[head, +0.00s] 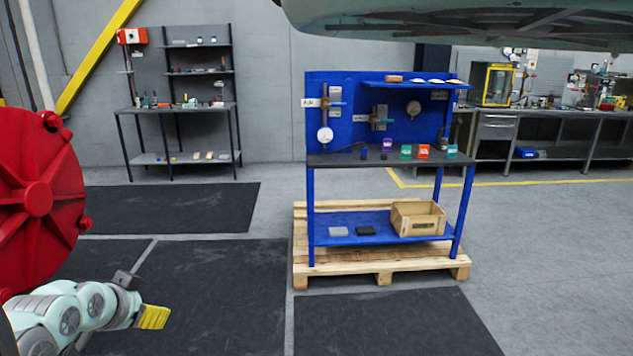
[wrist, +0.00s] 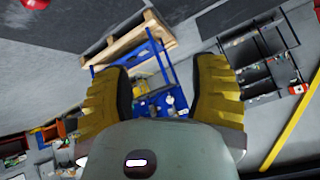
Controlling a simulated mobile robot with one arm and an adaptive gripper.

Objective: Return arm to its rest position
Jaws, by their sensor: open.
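My gripper (head: 154,317) shows at the lower left of the head view, at the end of my pale green arm. Its yellow fingers also show in the wrist view (wrist: 160,92), spread wide apart with nothing between them. It is open and empty, in the air above the dark floor mats, well apart from the blue workbench (head: 312,215). In the wrist view the blue workbench (wrist: 158,62) appears tilted, beyond the gap between the fingers. The rest of my arm is partly cut off by the frame edge.
A large red round part (head: 38,200) stands close to my arm at the left edge. The blue bench stands on a wooden pallet (head: 384,278) and holds a wooden crate (head: 418,229). A dark shelf unit (head: 180,107) is at the back left. Floor mats between are clear.

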